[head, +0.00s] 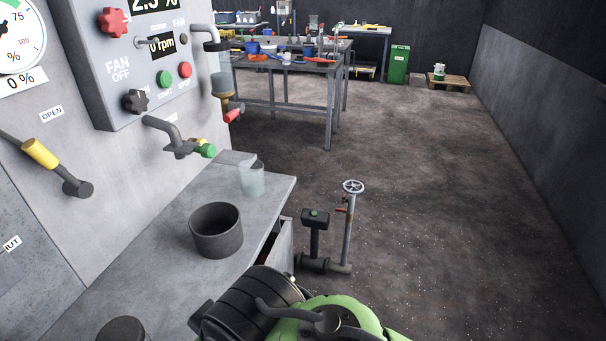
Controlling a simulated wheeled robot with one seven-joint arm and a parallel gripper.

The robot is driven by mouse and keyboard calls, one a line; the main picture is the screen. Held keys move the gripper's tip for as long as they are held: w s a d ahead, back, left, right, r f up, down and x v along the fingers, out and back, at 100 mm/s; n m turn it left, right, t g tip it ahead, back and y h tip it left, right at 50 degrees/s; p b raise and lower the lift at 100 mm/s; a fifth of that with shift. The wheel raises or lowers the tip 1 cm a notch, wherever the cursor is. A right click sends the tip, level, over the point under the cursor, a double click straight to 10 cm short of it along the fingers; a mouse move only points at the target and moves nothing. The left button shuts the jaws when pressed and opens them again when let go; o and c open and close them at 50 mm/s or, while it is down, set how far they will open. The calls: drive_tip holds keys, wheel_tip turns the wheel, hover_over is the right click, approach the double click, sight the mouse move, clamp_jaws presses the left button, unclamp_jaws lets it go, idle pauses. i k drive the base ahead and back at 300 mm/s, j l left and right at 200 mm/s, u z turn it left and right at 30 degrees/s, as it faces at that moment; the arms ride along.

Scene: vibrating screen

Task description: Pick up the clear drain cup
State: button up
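The clear drain cup (252,180) is a small, see-through, pale bluish cup. It stands upright near the far right corner of the grey bench top (165,250). A valve spout with a green tip (207,151) sticks out of the panel to its upper left, apart from the cup. Black and green parts of my arm show at the bottom middle, nearer than the cup and below it in the picture. I cannot make out my gripper's fingers in this view.
A dark grey open pot (216,240) stands on the bench in front of the cup. A control box (140,60) and a yellow lever (40,153) are on the left panel. A handwheel valve (352,187) stands right of the bench.

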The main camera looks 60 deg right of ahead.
sight(252, 179)
drive_tip(key=z, duration=1.35)
drive_tip(key=i+l+u, duration=0.15)
drive_tip(key=u, duration=0.3)
drive_tip(key=l+u, duration=0.3)
drive_tip(key=u, duration=0.2)
drive_tip(key=i+l+u, duration=0.1)
drive_tip(key=l+u, duration=0.55)
drive_tip(key=u, duration=0.3)
